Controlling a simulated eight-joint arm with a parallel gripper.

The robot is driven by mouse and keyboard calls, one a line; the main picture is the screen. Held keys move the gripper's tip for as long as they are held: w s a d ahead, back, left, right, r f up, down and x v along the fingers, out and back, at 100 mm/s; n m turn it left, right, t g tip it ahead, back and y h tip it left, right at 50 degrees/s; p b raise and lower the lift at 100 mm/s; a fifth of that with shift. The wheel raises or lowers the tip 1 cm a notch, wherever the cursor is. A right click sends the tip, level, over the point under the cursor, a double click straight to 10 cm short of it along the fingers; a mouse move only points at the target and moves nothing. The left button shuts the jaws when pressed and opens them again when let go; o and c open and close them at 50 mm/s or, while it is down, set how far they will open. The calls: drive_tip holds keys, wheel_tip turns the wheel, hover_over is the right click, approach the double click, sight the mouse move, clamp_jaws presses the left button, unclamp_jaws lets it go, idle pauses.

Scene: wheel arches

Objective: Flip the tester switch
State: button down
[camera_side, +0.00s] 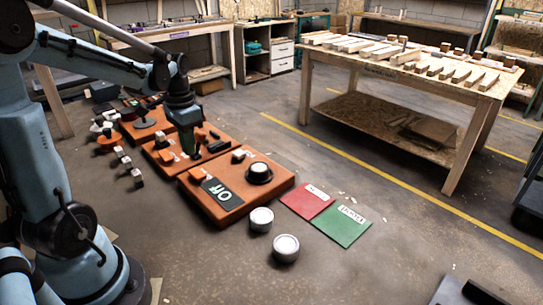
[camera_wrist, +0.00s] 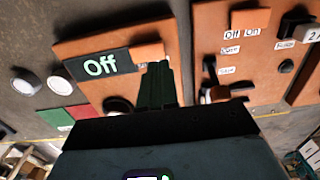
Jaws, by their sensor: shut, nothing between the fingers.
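An orange board (camera_side: 215,212) stands in front in the side view, with a dark display (camera_side: 222,192) reading "Off". The display (camera_wrist: 100,66) also shows in the wrist view, with a small orange block (camera_wrist: 148,52) at its right end. A black round holder (camera_side: 258,174) with a white top sits on the same board. A second orange board (camera_wrist: 238,88) carries labels, including "Off On". My gripper (camera_side: 191,153) is shut and empty, pointing down over the second board in the side view. In the wrist view its fingers (camera_wrist: 157,78) hide part of the first board's edge. I cannot tell which part is the tester switch.
Two grey cylinders with white tops (camera_side: 261,219) (camera_side: 286,248) stand on the floor before the first board. A red mat (camera_side: 305,201) and a green mat (camera_side: 341,225) lie to its right. A wooden table (camera_side: 420,83) with wooden pieces stands behind. Open floor lies right of the mats.

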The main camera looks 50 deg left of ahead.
sight(193, 170)
drive_tip(key=shift+f, duration=2.4)
drive_tip(key=shift+a+f, duration=0.1)
drive_tip(key=shift+f, duration=0.05)
drive_tip(key=shift+d+r, duration=0.35)
drive_tip(key=shift+d, duration=0.4)
drive_tip(key=shift+r, duration=0.1)
wheel_tip(193, 170, up, 14)
drive_tip(key=a, duration=0.3)
drive_tip(key=shift+f, duration=0.25)
